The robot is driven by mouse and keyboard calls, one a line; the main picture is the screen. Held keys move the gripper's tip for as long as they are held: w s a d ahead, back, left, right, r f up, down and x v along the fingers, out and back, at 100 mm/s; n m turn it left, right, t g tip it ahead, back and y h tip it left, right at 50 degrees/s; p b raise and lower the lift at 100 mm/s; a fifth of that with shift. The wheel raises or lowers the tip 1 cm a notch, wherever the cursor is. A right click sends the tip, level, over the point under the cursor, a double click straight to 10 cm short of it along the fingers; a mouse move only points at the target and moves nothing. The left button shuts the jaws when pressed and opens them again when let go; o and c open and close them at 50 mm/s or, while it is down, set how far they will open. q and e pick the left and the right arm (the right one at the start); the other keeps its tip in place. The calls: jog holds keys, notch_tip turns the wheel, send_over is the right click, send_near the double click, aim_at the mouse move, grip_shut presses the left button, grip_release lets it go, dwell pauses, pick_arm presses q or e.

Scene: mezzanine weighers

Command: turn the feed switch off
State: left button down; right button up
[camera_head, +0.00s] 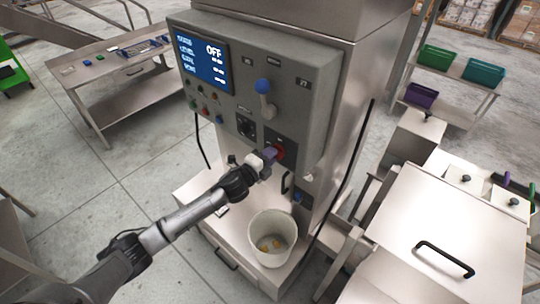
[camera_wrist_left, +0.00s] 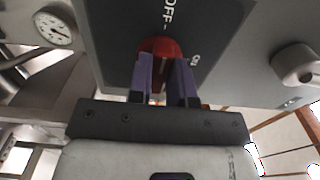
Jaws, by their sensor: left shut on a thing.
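The feed switch is a red rotary knob (camera_head: 279,151) on a dark plate, low on the grey control panel (camera_head: 300,90). In the left wrist view the red knob (camera_wrist_left: 160,47) has an OFF mark above it and another mark to its right. My left gripper (camera_head: 269,154) reaches the knob from the left. In the wrist view its purple fingers (camera_wrist_left: 163,78) are shut on the knob's grip, one on each side. The fingers hide part of the knob, so its exact angle is unclear. The panel's blue screen (camera_head: 203,62) reads OFF in large letters. My right gripper is not in view.
A pale bucket (camera_head: 272,247) with some yellowish pieces stands below. A steel bench (camera_head: 120,100) is at left; a steel cabinet (camera_head: 440,220) stands at right.

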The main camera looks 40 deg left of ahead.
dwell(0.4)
pick_arm(q)
jog(key=c, duration=1)
grip_release()
jog(key=shift+c, duration=0.2)
jog(key=s+b, duration=0.3)
jog(key=s, duration=1)
jog(key=shift+s, duration=0.4)
